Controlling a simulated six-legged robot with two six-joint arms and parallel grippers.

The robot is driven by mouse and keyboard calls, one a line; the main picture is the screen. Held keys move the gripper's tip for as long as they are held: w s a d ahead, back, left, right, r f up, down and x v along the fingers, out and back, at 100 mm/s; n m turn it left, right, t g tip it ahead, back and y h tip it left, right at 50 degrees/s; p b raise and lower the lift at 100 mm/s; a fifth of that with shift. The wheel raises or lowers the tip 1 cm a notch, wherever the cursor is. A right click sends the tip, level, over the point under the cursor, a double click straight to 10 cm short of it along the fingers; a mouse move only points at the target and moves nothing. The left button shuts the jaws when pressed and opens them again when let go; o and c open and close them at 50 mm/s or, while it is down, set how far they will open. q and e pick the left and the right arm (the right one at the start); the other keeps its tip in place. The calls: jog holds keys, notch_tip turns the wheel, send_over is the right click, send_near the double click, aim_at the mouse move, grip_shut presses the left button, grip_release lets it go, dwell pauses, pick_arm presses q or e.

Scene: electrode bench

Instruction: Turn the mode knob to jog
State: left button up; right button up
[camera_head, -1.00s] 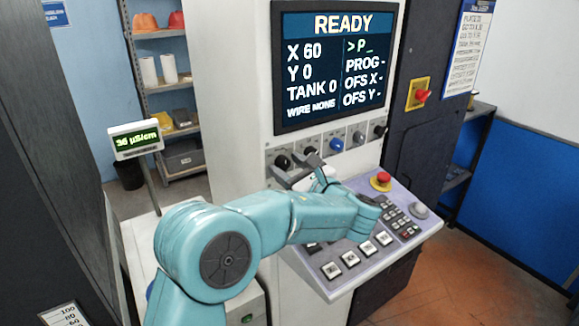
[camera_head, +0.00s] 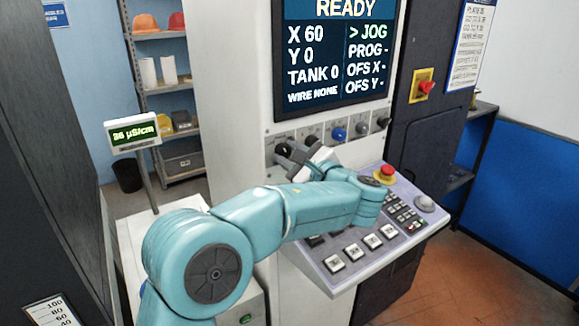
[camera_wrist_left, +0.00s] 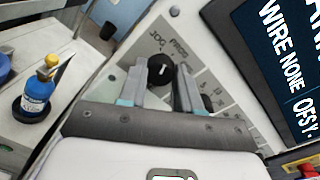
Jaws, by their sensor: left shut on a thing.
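The mode knob (camera_wrist_left: 160,68) is black with a pale pointer line and sits on a light panel below the screen. In the head view it is the leftmost knob (camera_head: 283,149), partly hidden by my gripper. In the wrist view the labels JOG (camera_wrist_left: 156,40) and PROG (camera_wrist_left: 180,48) show beside it, and its line points up toward the labels. My left gripper (camera_wrist_left: 159,82) has one finger on each side of the knob and is shut on it; it also shows in the head view (camera_head: 292,158). The screen (camera_head: 338,55) reads READY and "> JOG". My right gripper is out of view.
More knobs, one of them blue (camera_head: 338,134), line the panel to the right. Below is a sloping console with buttons and a red emergency stop (camera_head: 385,174), close to my left arm. A blue bottle (camera_wrist_left: 38,92) stands at the left in the wrist view.

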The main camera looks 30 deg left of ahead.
pick_arm(q)
jog(key=n+b, duration=0.2)
jog(key=n, duration=0.1)
jog(key=shift+f, duration=0.2)
jog(key=shift+r+n+b, duration=0.1)
jog(key=shift+n+b, duration=0.5)
jog(key=shift+b, duration=0.2)
jog(key=o, duration=0.9)
jog(key=shift+o, duration=0.8)
jog(key=shift+s+d+r, duration=0.1)
jog(key=shift+r, duration=0.05)
